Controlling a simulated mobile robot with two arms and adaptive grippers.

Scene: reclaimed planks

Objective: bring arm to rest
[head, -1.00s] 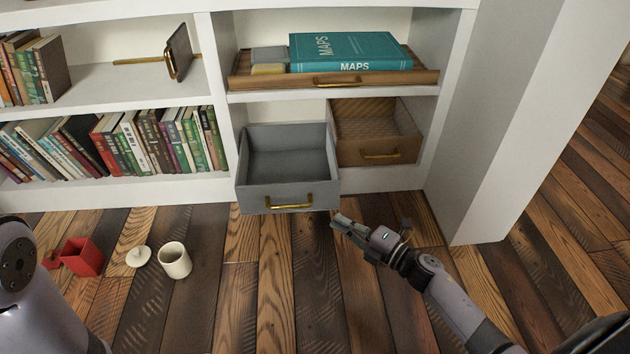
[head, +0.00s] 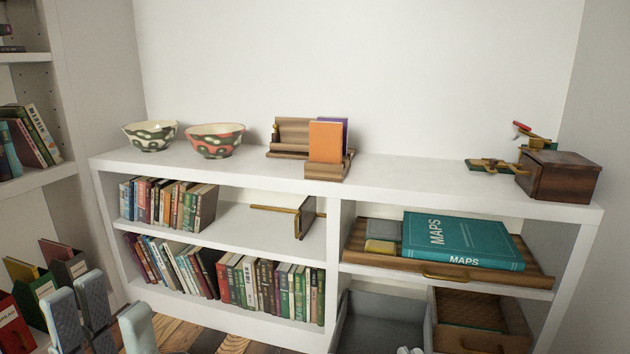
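My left gripper (head: 108,316) is at the bottom left, fingers pointing up and spread apart, with nothing between them. It is in front of the shelf unit's left end, beside several file holders. Only small pale tips, seemingly of my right gripper (head: 410,350), show at the bottom edge in front of the grey drawer (head: 380,318). Whether they are open or shut is hidden.
The white shelf unit (head: 400,180) holds books, a teal maps book (head: 462,240) on a wooden tray (head: 375,262), and a brown drawer (head: 480,335). Two bowls (head: 215,140), a wooden organiser (head: 328,172) and a dark box (head: 558,178) stand on top. File holders (head: 70,268) stand at left.

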